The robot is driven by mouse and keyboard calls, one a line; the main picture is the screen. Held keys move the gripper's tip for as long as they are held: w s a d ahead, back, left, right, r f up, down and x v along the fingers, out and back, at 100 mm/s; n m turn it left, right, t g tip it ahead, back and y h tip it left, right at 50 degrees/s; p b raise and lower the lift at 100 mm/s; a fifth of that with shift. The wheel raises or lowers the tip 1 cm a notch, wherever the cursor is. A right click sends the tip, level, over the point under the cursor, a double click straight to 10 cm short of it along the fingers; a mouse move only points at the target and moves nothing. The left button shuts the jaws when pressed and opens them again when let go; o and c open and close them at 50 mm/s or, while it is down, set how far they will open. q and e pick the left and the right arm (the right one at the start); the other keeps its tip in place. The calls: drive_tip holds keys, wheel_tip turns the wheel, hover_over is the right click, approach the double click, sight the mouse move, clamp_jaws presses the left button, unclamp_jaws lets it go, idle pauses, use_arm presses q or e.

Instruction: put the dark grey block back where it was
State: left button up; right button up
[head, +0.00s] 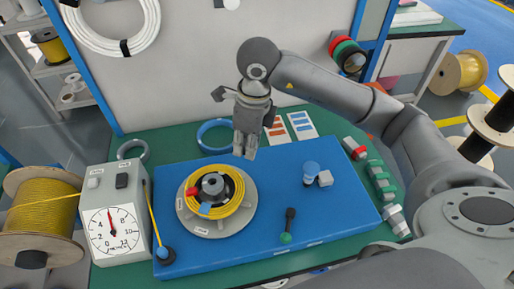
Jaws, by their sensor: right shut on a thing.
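My right gripper (245,149) is shut and points down above the far edge of the blue board (270,200), just behind the round reel fixture. The dark grey block is between its fingers, but it blends with the grey fingers and its outline is hard to make out. The reel fixture (208,228) holds a coil of yellow cable (240,190) around a dark hub, with a red piece and a blue piece on it. My left gripper is not in view.
A gauge box (118,240) stands at the left beside a yellow cable spool (42,220).

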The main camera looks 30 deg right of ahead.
drive_tip(key=m, duration=0.1)
drive_tip(key=f+m+b, duration=0.1)
drive_tip(key=shift+w+f+m, duration=0.15)
drive_tip(key=shift+w+m, duration=0.2)
drive_tip(key=shift+m, duration=0.05)
drive_tip(key=w+d+f+m, duration=0.3)
drive_tip(key=w+f, duration=0.1)
drive_tip(key=w+d+f+m+h+b, duration=0.1)
drive_tip(key=w+d+f+m, duration=0.2)
drive_tip(key=w+f, duration=0.1)
drive_tip(key=w+d+f+m+b, duration=0.1)
drive_tip(key=w+d+f+m, duration=0.2)
drive_tip(key=w+f, duration=0.1)
drive_tip(key=shift+w+d+m, duration=0.15)
drive_tip(key=shift+w+m, duration=0.05)
drive_tip(key=shift+m, duration=0.1)
drive_tip(key=shift+w+d+f, duration=0.25)
drive_tip(key=shift+f, duration=0.2)
wheel_tip(320, 180, down, 2)
drive_tip(key=shift+f+p, duration=0.15)
drive_tip(key=shift+p, duration=0.3)
drive_tip(key=shift+f, duration=0.35)
